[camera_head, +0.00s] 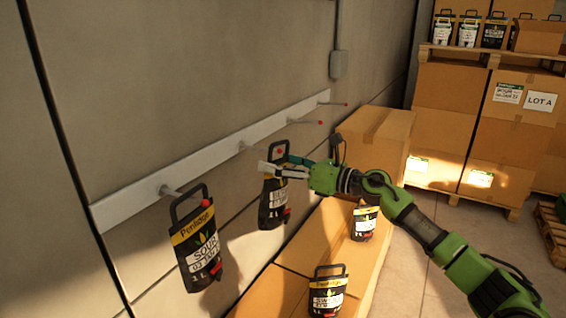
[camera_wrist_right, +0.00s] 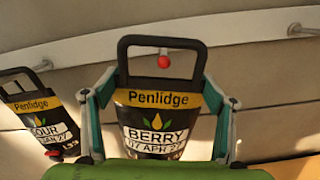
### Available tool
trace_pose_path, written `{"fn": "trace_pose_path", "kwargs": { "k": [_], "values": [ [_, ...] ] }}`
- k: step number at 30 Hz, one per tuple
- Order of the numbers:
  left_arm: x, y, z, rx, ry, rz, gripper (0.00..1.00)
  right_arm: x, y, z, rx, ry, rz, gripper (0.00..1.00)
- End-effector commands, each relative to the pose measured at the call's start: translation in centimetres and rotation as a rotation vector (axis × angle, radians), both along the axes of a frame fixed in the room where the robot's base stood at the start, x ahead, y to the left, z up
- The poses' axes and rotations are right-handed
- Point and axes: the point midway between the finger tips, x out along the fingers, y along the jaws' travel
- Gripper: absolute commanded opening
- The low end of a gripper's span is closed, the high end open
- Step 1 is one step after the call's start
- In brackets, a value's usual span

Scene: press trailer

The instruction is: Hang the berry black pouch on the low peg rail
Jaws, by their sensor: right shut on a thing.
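The berry black pouch (camera_head: 272,205) has a yellow band and a black loop handle. In the wrist view its label reads BERRY (camera_wrist_right: 157,124). My right gripper (camera_head: 283,169) is shut on it, one finger at each side, and holds it upright beside the low peg rail (camera_head: 222,147). A red-tipped peg (camera_wrist_right: 164,62) shows inside the handle loop in the wrist view. I cannot tell whether the loop is around the peg or just in front of it. My left gripper is not in view.
A SOUR pouch (camera_head: 198,250) hangs on the rail's nearest peg. Two farther pegs (camera_head: 320,122) are empty. Two pouches (camera_head: 327,292) (camera_head: 364,222) stand on cardboard boxes (camera_head: 318,240) below. Stacked cartons (camera_head: 440,105) stand at the right.

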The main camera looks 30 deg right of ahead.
Motion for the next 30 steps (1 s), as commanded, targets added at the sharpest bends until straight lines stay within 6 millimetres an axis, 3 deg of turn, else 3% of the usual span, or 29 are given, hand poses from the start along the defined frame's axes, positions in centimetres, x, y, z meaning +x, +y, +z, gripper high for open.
{"fn": "trace_pose_path", "kwargs": {
  "k": [1, 30],
  "values": [
    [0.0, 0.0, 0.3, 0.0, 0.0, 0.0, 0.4, 0.2, 0.0, 0.9, 0.005, -0.011, -0.003, 0.21],
    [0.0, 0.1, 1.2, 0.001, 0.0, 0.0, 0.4, 2.8, 1.7, 0.8, 0.004, -0.01, -0.002, 0.21]
  ]
}}
